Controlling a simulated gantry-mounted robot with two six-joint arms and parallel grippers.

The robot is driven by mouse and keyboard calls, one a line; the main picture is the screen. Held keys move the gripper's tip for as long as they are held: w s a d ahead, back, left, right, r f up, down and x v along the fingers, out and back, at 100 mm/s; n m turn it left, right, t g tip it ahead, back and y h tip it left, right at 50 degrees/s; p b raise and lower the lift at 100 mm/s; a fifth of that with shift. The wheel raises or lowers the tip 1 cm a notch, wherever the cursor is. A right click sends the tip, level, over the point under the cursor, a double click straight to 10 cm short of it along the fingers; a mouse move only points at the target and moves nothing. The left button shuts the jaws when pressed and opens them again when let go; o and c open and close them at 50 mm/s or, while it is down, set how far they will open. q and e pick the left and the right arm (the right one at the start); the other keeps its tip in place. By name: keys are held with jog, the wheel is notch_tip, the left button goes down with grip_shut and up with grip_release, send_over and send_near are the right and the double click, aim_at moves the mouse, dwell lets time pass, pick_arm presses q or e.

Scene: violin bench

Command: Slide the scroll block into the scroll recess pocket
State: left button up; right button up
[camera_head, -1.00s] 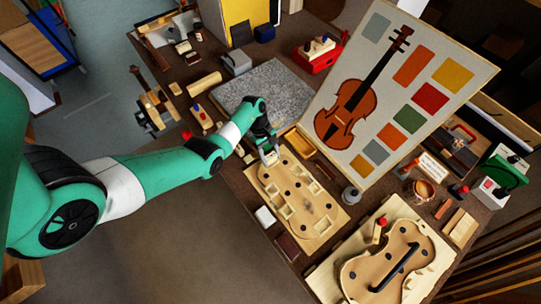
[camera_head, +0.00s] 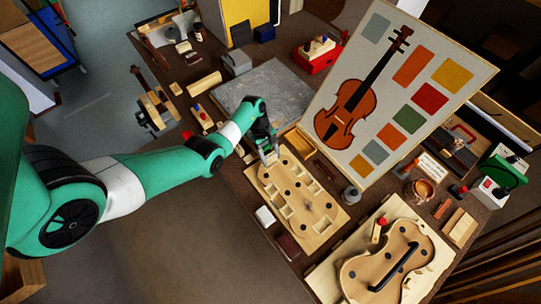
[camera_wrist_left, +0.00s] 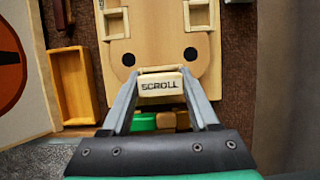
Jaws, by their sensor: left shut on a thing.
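The scroll block (camera_wrist_left: 160,85) is a pale block with the word SCROLL, clearly seen in the left wrist view. My left gripper (camera_wrist_left: 161,92) is shut on it, one finger on each side. The block is at the near end of the pale wooden mould board (camera_wrist_left: 160,25), between two dark round holes. In the head view, my left gripper (camera_head: 269,156) is at the upper left end of that board (camera_head: 325,222). The scroll recess pocket is not clearly visible; the block and fingers cover that end. I cannot tell how deep the block sits. My right gripper is not in view.
An empty wooden tray (camera_wrist_left: 73,82) lies beside the board. A grey slab (camera_head: 265,90) is behind the gripper, and the violin chart (camera_head: 400,85) stands to the right. A violin-shaped body in a wooden form (camera_head: 385,265) lies at the front right.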

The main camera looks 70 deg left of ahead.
pick_arm(q)
jog(key=shift+f+b, duration=1.15)
jog(key=shift+f, duration=0.1)
jog(key=o, duration=1.4)
jog(key=shift+s, duration=0.1)
jog(key=shift+a+r, duration=0.15)
jog(key=shift+r, duration=0.25)
jog(key=p+v, duration=0.4)
jog(key=v, duration=0.7)
jog(key=shift+s+f, duration=0.15)
